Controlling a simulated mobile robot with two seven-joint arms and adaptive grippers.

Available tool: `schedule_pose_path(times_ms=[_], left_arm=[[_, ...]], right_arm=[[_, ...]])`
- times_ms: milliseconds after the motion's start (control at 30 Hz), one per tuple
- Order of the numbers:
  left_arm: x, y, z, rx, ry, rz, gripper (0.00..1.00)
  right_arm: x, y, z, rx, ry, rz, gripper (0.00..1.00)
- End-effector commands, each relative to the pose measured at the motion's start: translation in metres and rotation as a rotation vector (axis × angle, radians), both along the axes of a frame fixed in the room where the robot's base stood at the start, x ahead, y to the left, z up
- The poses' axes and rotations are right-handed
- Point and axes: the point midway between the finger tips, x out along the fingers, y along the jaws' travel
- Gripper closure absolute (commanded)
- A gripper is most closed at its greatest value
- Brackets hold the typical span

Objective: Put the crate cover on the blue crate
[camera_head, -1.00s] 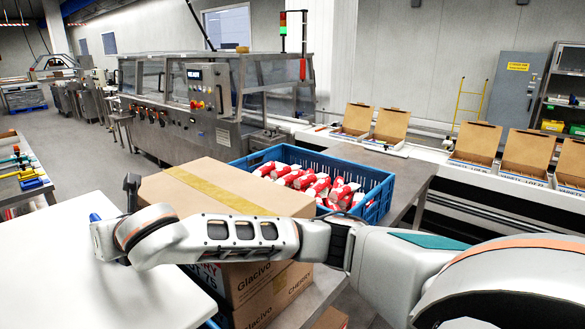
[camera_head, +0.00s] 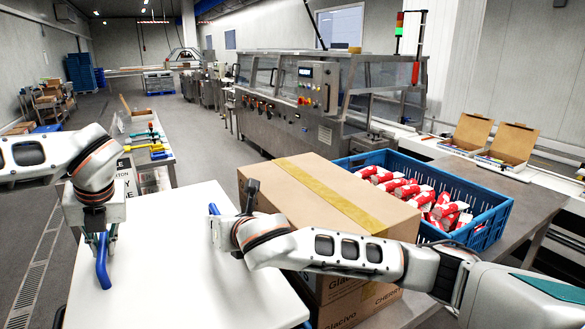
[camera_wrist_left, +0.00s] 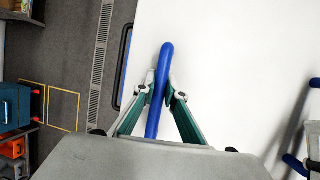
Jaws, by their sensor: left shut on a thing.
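My left gripper (camera_head: 103,240) is shut on a blue bar (camera_head: 103,268) above the left part of a broad flat white surface (camera_head: 170,285). The bar (camera_wrist_left: 165,70) stands between its green-sided fingers in the left wrist view. My right gripper (camera_head: 222,236) is beside another blue bar (camera_head: 213,209); its fingers are too hidden to tell their state. I cannot tell whether the white surface is the crate cover or a table top. The blue crate (camera_head: 497,225), uncovered and holding red and white packs (camera_head: 410,190), stands behind the cardboard box (camera_head: 300,195).
The taped cardboard box, on other cartons, stands between my right arm and the crate. A grey bench (camera_head: 470,178) carries the crate. A machine (camera_head: 285,110) stands behind. Open cartons (camera_head: 468,134) are at right. A tool table (camera_head: 148,140) and open floor are at left.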

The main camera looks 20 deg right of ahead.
Motion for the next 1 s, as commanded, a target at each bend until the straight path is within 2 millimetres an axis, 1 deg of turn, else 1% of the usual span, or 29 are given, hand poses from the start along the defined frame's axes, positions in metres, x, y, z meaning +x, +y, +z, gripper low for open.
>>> schedule_pose_path(times_ms=[33,467,800,833,867,900,1000], left_arm=[[0.001,0.002,0.000,0.001,-0.002,0.003,1.00],[0.001,0.002,-0.002,0.001,-0.002,0.004,1.00],[0.001,0.002,-0.014,0.001,-0.002,0.003,1.00],[0.001,0.002,-0.013,0.001,-0.003,0.003,0.81],[0.001,0.002,-0.013,0.001,-0.004,0.003,0.73],[0.001,0.002,-0.013,0.001,-0.003,0.003,0.69],[0.001,0.001,-0.013,0.000,-0.002,0.002,0.69]], right_arm=[[0.002,-0.003,0.000,-0.003,-0.004,-0.006,1.00],[0.002,-0.003,-0.001,-0.003,-0.005,-0.006,1.00],[0.001,-0.003,-0.013,-0.002,-0.003,-0.006,1.00],[0.001,-0.003,-0.012,-0.001,-0.004,-0.006,1.00],[0.002,-0.003,-0.012,-0.001,-0.004,-0.006,1.00],[0.001,-0.002,-0.012,-0.001,-0.005,-0.006,1.00],[0.001,-0.002,-0.012,-0.001,-0.005,-0.004,1.00]])
